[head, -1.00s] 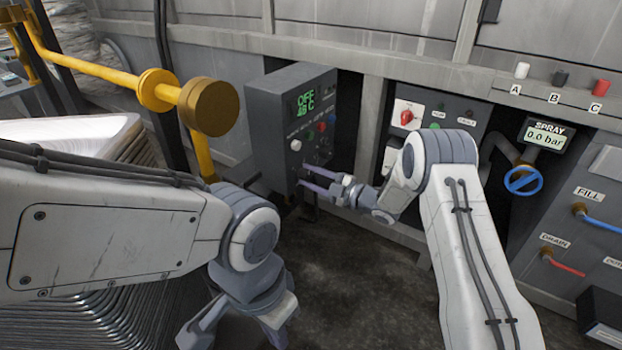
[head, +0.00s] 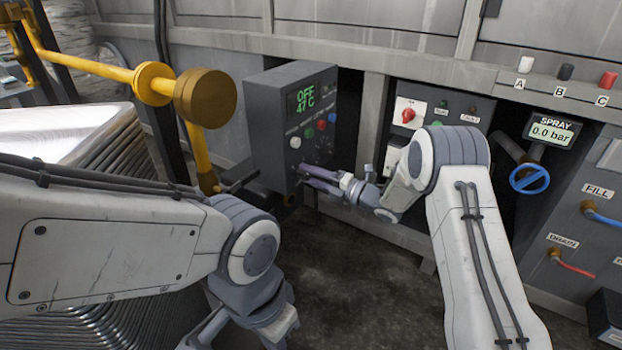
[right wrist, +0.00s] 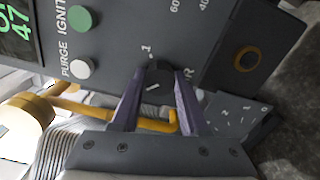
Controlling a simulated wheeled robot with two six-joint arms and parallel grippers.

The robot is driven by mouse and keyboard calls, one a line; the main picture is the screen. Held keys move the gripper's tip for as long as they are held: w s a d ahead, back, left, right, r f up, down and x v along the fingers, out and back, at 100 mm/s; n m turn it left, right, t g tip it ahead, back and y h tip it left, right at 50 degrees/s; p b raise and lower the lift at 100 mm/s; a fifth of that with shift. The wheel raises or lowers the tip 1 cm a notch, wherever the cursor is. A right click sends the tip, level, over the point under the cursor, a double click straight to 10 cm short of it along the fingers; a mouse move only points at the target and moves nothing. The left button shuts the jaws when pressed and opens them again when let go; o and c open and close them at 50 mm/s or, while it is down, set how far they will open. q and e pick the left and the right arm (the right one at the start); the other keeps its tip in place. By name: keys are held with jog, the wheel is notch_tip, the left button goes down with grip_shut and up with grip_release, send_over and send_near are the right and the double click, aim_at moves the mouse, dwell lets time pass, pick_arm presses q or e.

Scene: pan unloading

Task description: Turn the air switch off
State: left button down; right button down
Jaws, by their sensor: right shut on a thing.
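The dark control box (head: 275,150) stands against the wall. Its green display (head: 307,104) reads OFF and 47 C. A black knob (right wrist: 158,78) with a white line sits low on its face, with small white marks around it. I take it for the air switch, but I cannot read its name. My right gripper (right wrist: 158,88) is shut on this knob, a finger on each side. In the head view my right gripper (head: 303,176) reaches the lower right part of the box, and its fingers hide the knob. My left gripper (head: 237,335) hangs at the bottom, partly cut off.
White (right wrist: 82,68) and green (right wrist: 80,18) buttons sit near the knob. A yellow pipe (head: 90,65) and a stack of metal pans (head: 105,135) are at left. A panel with a red switch (head: 407,115) and a blue valve wheel (head: 529,179) are at right.

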jog(key=shift+s+f, duration=0.1)
jog(key=shift+f, duration=0.05)
dwell(0.4)
jog(key=shift+c, duration=2.1)
grip_release()
jog(key=shift+d+r, duration=0.2)
jog(key=shift+d, duration=0.1)
jog(key=p+v, duration=0.4)
jog(key=v, duration=0.6)
jog(key=shift+s+f, duration=0.1)
jog(key=shift+s, duration=0.05)
